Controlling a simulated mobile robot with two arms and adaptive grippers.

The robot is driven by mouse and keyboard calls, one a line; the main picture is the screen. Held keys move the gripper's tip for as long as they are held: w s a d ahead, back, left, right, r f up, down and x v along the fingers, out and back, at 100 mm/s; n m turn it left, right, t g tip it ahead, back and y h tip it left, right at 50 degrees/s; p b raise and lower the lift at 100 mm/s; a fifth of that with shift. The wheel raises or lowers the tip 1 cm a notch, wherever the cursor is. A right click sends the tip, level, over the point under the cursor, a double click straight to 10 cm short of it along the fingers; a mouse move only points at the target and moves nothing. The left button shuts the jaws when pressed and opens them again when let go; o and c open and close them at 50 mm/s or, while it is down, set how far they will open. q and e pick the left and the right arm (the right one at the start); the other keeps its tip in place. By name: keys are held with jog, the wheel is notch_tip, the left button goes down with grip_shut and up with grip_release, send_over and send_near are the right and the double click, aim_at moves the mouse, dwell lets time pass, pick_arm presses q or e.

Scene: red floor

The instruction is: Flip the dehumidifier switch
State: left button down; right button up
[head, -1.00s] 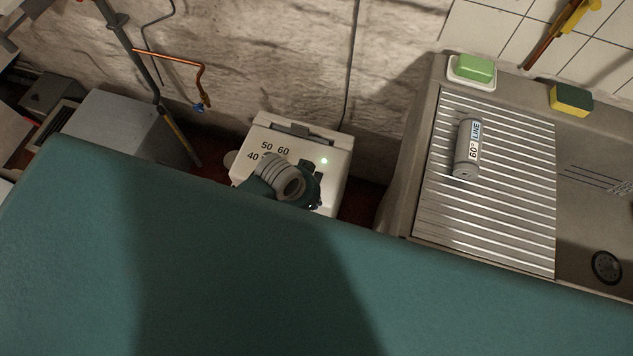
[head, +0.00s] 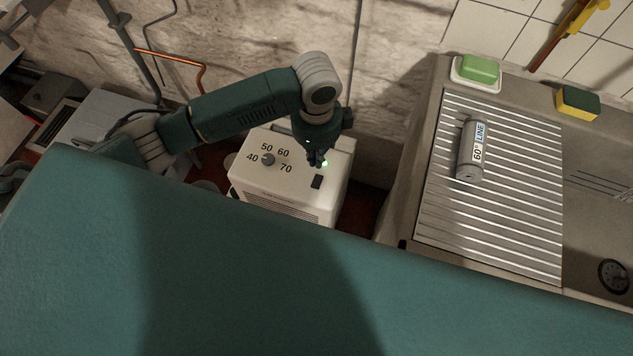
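The dehumidifier (head: 290,200) is a white box against the wall in the head view. Its top has a grey dial (head: 268,159) among the numbers 40, 50, 60 and 70, a dark switch (head: 317,182) and a green light (head: 325,163). My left arm reaches over from the left, and my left gripper (head: 318,161) points down over the top panel, just behind the switch and beside the green light. Its fingers are small and dark here, so whether they are open or shut does not show. My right gripper is out of view.
A metal sink with a ribbed drainboard (head: 490,235) stands at right, holding a grey cylinder marked "60° LINE" (head: 471,150). Green soap (head: 481,69) and a yellow-green sponge (head: 578,103) lie on its back ledge. A copper pipe (head: 180,58) runs along the wall behind my arm.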

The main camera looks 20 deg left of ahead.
aim_at(316, 189)
pick_arm(q)
jog(key=shift+f, duration=0.1)
notch_tip(316, 189, down, 14)
jog(key=shift+r, duration=0.1)
dwell(0.5)
jog(key=shift+s+f+t+p, duration=0.3)
jog(key=shift+s+t+p, duration=0.05)
jog(key=shift+t+p, duration=0.15)
jog(key=shift+f, duration=0.15)
jog(key=shift+w, duration=0.1)
